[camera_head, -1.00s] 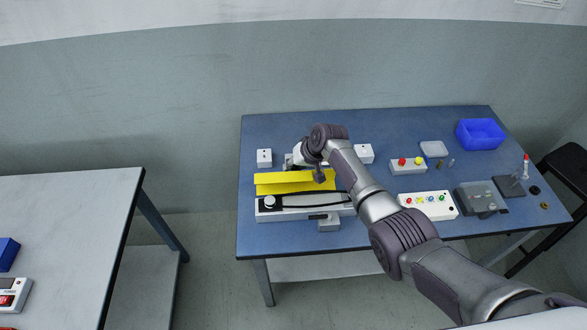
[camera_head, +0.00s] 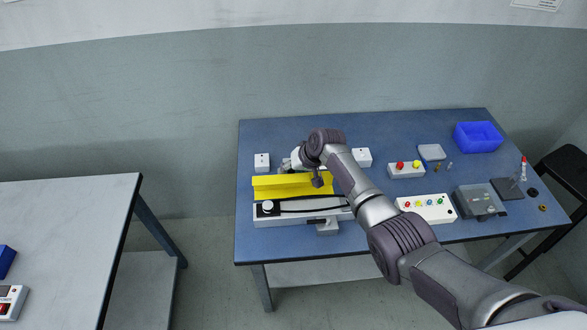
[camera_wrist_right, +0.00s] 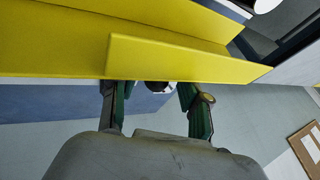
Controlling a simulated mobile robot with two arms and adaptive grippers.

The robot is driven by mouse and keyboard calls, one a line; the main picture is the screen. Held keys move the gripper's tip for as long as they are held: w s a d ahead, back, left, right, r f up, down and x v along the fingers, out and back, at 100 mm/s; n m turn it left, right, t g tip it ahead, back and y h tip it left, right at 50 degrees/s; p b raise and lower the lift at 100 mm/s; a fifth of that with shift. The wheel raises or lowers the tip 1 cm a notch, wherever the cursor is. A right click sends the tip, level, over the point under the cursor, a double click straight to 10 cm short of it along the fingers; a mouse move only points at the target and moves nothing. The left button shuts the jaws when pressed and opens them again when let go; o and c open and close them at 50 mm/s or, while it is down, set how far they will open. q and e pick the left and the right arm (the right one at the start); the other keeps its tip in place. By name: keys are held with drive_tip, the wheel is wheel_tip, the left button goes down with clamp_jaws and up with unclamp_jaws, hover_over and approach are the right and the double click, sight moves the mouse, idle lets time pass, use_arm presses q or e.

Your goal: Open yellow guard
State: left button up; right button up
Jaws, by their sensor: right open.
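The yellow guard (camera_head: 275,188) is a long folded strip on the white gantry unit (camera_head: 290,219) at the left of the blue table. In the right wrist view the guard (camera_wrist_right: 170,58) spans the top, with a bent lip across its front. My right gripper (camera_head: 285,168) is at the guard's far side in the head view. In the wrist view its two fingers (camera_wrist_right: 153,100) are apart, reaching up to the lip, which hides their tips. Whether they touch the guard I cannot tell. My left gripper is not in view.
Small white boxes (camera_head: 262,161) and (camera_head: 362,157) stand behind the guard. To the right are button boxes (camera_head: 427,208), a grey device (camera_head: 479,202) and a blue bin (camera_head: 479,137). A second table (camera_head: 70,215) stands at the left.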

drive_tip(key=v, duration=1.2)
drive_tip(key=shift+c, duration=0.3)
